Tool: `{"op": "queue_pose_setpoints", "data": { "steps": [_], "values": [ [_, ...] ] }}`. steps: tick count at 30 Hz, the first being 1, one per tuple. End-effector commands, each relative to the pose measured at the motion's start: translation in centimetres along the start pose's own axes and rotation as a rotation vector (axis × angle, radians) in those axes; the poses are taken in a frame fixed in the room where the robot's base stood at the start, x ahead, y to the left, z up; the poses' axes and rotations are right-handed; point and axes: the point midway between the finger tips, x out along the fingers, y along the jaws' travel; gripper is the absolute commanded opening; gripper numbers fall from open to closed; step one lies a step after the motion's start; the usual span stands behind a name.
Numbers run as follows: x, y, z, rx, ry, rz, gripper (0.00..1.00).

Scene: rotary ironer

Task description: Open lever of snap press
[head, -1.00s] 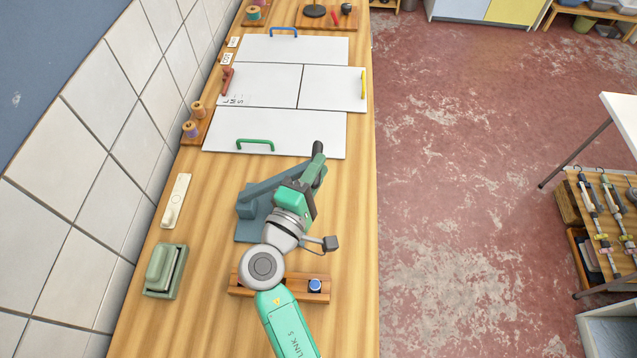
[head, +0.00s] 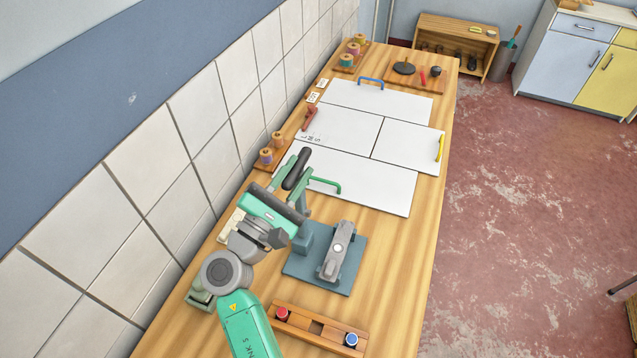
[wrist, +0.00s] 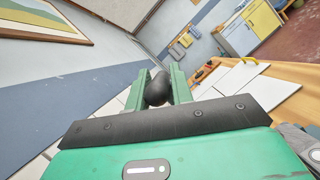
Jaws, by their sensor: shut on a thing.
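The snap press has a flat blue-grey base (head: 350,278) on the wooden worktop, with a grey press head (head: 338,252) standing on its right part. Its lever rises steeply from the left side of the press, and the blue-grey shaft (head: 304,206) is partly hidden behind my gripper. My gripper (head: 290,180) is shut on the lever's black handle (head: 297,165), up and left of the base. The wrist view shows the rounded dark end of the handle (wrist: 157,90) between my two green fingers (wrist: 158,86).
White panels (head: 360,180) with coloured handles lie beyond the press. A wooden block (head: 318,328) with red and blue buttons lies in front. A tiled wall (head: 130,190) runs close along the left. The worktop right of the press is clear.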

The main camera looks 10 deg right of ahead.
Motion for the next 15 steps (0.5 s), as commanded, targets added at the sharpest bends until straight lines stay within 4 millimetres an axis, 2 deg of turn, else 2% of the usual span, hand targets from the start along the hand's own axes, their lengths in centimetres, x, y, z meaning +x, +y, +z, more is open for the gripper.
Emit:
{"op": "queue_pose_setpoints", "data": {
  "steps": [4,15],
  "values": [
    [-0.4,0.9,-1.2,-0.059,0.007,0.021,0.0],
    [-0.7,1.9,-2.0,-0.119,0.008,0.043,0.0]
  ]
}}
